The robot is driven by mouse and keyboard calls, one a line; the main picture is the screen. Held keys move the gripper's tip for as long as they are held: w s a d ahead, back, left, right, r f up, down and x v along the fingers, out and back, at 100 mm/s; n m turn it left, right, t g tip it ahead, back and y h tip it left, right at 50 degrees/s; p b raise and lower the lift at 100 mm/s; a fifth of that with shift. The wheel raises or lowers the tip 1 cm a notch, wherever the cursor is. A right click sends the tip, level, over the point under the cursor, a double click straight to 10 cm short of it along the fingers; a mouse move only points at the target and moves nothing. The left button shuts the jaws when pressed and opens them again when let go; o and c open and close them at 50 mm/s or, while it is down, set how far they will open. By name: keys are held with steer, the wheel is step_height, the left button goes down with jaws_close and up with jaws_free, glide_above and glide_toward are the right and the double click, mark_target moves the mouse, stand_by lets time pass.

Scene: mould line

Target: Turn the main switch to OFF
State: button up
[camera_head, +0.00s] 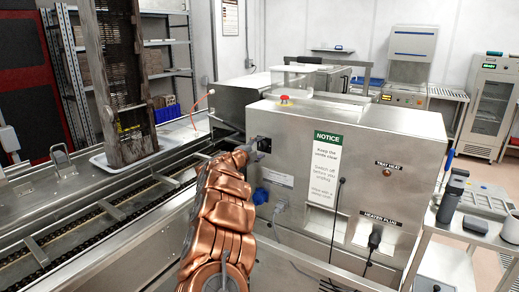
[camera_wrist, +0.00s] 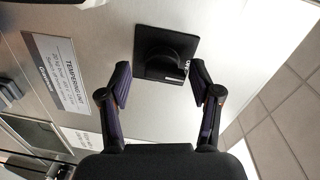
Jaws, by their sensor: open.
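The main switch (camera_wrist: 152,42) is a black square plate with a round black knob on the steel panel, at the top middle of the wrist view. Small white lettering shows at its right edge, too small to read surely. The knob's setting is unclear. In the head view the switch (camera_head: 265,145) is a dark spot on the machine's left face, partly hidden by my gripper (camera_head: 250,145). In the wrist view my gripper (camera_wrist: 161,82) is open, its two fingertips apart, below the knob and to either side of it. I cannot see contact.
A label reading TEMPERING UNIT (camera_wrist: 58,72) is left of the switch. The steel machine (camera_head: 400,130) carries a NOTICE sign (camera_head: 325,165), a red button (camera_head: 284,99) and a heater plug (camera_head: 375,238). A blue connector (camera_head: 261,195) sits below the switch. A conveyor (camera_head: 110,215) runs along the left.

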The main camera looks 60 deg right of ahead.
steer(key=a, duration=1.1)
steer(key=shift+s+r, duration=0.15)
steer(key=shift+r, duration=0.1)
stand_by(0.3)
